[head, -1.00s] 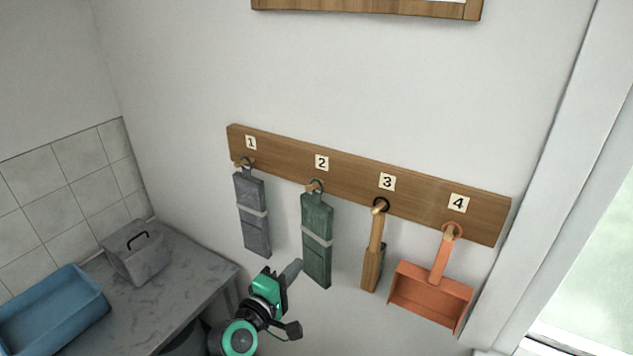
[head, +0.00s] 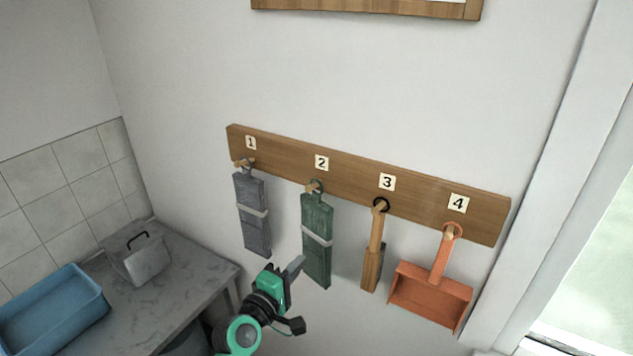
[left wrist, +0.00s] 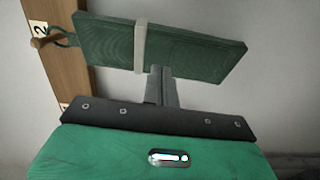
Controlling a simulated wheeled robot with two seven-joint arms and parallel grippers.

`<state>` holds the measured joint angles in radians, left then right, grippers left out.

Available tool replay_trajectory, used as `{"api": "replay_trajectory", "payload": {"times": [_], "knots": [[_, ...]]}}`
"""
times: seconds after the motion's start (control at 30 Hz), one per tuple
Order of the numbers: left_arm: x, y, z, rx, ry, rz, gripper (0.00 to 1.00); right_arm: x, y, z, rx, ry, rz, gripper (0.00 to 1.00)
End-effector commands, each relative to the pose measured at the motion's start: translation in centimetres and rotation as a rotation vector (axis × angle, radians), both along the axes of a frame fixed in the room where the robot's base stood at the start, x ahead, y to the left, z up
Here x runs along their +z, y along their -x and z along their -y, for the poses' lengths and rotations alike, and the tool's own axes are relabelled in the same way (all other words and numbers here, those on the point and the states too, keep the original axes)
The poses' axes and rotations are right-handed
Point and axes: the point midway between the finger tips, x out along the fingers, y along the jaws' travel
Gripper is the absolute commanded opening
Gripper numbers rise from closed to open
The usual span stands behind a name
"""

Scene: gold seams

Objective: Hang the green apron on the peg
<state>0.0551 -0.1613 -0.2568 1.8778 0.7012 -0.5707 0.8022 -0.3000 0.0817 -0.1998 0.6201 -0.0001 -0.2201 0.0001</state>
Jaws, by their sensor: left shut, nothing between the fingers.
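The green apron (head: 317,245), folded long with a pale band round its middle, hangs by its loop from the peg (head: 314,187) under label 2. In the left wrist view the apron (left wrist: 195,52) lies across the top, with its loop round the peg (left wrist: 40,42). My left gripper (head: 296,266) is shut and empty. In the left wrist view its fingertips (left wrist: 160,75) are close to the apron's lower part; whether they touch it I cannot tell. My right gripper is not in view.
The wooden board (head: 350,172) also holds a grey folded apron (head: 252,215) on peg 1, a wooden brush (head: 372,265) on peg 3 and an orange dustpan (head: 430,295) on peg 4. A counter (head: 190,275) with a blue tray (head: 55,310) stands left.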

Motion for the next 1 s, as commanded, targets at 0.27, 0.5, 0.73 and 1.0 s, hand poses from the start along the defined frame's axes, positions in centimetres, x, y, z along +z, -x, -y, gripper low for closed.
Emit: {"api": "replay_trajectory", "payload": {"times": [0.27,0.5,0.73,1.0], "knots": [[0.1,-0.7,0.5,0.000,0.001,0.001,0.00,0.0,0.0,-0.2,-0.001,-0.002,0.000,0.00],[0.0,-1.3,1.0,0.000,0.000,0.000,0.00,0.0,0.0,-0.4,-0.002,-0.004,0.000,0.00],[0.1,-1.9,1.3,0.000,0.000,0.001,0.00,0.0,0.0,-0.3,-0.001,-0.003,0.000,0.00],[0.0,-2.5,1.8,0.000,0.000,0.000,0.00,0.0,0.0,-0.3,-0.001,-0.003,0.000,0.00]]}}
